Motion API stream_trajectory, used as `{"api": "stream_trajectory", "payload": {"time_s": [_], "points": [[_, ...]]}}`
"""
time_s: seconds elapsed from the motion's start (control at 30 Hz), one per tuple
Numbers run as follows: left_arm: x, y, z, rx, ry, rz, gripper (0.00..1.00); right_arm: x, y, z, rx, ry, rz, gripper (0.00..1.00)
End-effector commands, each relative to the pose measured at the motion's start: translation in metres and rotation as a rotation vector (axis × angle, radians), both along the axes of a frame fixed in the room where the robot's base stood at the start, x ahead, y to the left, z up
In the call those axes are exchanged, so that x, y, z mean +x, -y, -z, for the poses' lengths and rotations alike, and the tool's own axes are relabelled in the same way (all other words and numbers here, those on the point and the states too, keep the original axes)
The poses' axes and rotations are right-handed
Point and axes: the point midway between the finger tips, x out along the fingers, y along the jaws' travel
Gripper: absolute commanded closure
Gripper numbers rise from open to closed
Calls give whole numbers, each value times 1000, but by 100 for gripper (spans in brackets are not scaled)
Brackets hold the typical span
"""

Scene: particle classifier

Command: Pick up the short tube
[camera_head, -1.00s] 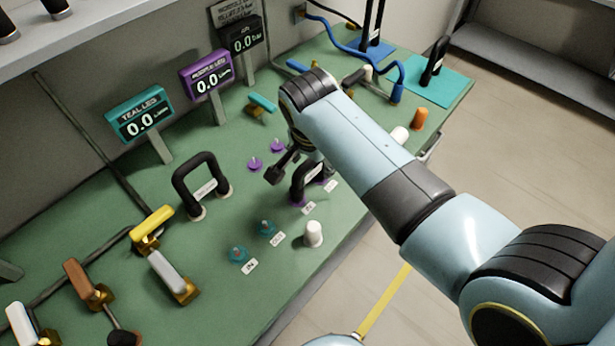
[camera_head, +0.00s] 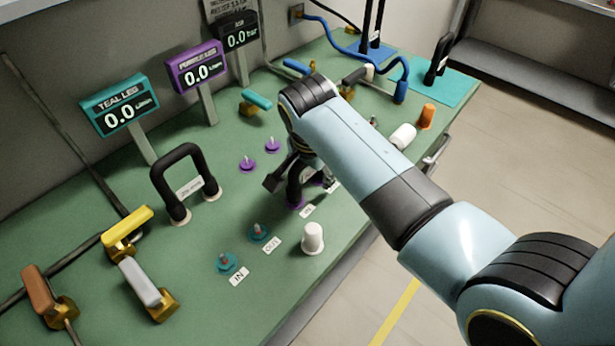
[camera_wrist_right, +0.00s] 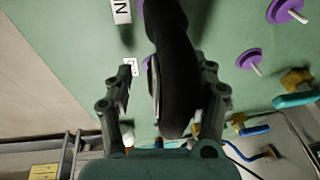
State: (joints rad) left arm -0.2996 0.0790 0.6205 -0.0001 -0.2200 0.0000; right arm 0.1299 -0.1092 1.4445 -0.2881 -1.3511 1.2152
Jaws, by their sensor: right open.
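A black arched tube (camera_head: 294,188) stands among the purple ports, partly hidden by my right gripper (camera_head: 300,180). In the right wrist view the tube (camera_wrist_right: 172,75) runs between the two fingers of the gripper (camera_wrist_right: 168,80), which are open with one finger on each side. I cannot tell whether either finger touches it. Another black arched tube (camera_head: 182,153) with a white label stands to the left on two feet. The labels are too small to read, so I cannot tell by them which is the short tube. My left gripper is not in view.
Valve handles, yellow (camera_head: 127,228) and grey (camera_head: 140,281), lie left. A white cylinder (camera_head: 403,136) and an orange one (camera_head: 427,116) stand right. Teal (camera_head: 119,104) and purple (camera_head: 199,67) displays stand behind.

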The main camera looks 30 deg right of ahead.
Motion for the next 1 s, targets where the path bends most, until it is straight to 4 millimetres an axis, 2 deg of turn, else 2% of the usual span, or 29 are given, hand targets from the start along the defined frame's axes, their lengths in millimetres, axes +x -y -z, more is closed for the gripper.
{"api": "stream_trajectory", "payload": {"time_s": [0.1, 0.5, 0.53, 0.87, 1.0], "points": [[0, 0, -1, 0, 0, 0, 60, 0, 0, -2, 0, 1, 0, 46], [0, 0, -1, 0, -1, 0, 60, 0, 0, -1, 0, -1, 0, 98], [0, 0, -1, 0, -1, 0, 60, -1, 0, -1, 0, -1, 0, 100], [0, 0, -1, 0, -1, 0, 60, -1, 0, -1, 0, -3, 1, 100], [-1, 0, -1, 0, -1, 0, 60, 0, 0, -9, -1, 1, 1, 100]]}}
